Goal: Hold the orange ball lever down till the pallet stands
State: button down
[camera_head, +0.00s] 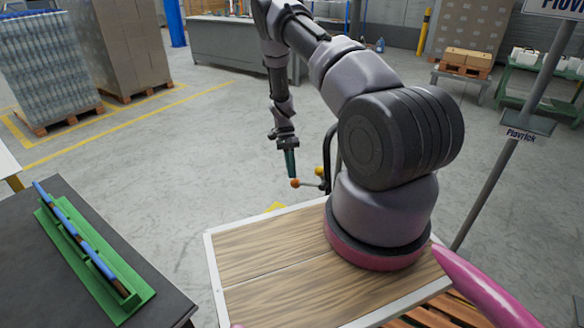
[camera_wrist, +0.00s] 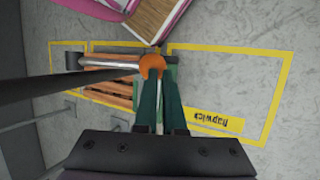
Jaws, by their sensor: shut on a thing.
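The orange ball (camera_head: 295,183) of the lever sits at my gripper's fingertips in the head view, low over the open floor. In the wrist view the orange ball (camera_wrist: 152,62) is at the tips of my gripper's (camera_wrist: 158,80) two dark green fingers, which are shut on it. My gripper (camera_head: 292,177) points downward in the head view. A metal rod (camera_wrist: 108,61) runs left from the ball in the wrist view. A wooden slatted pallet (camera_wrist: 112,95) lies below, inside yellow floor lines; its exact pose is partly hidden by a dark bar.
A yellow ball (camera_head: 320,171) is beside the lever. A dark table (camera_head: 150,285) with a green rack (camera_head: 122,298) stands at left. Wrapped goods (camera_head: 50,62) stand on pallets behind. A grey sign post (camera_head: 505,150) rises at right. The middle floor is clear.

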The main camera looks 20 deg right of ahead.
jog(key=shift+s+f, duration=0.25)
jog(key=shift+f, duration=0.2)
dwell(0.6)
jog(key=w+f+v, duration=0.1)
jog(key=w+v, duration=0.1)
jog(key=v, duration=1.2)
jog(key=shift+a, duration=0.55)
jog(key=shift+r, duration=0.1)
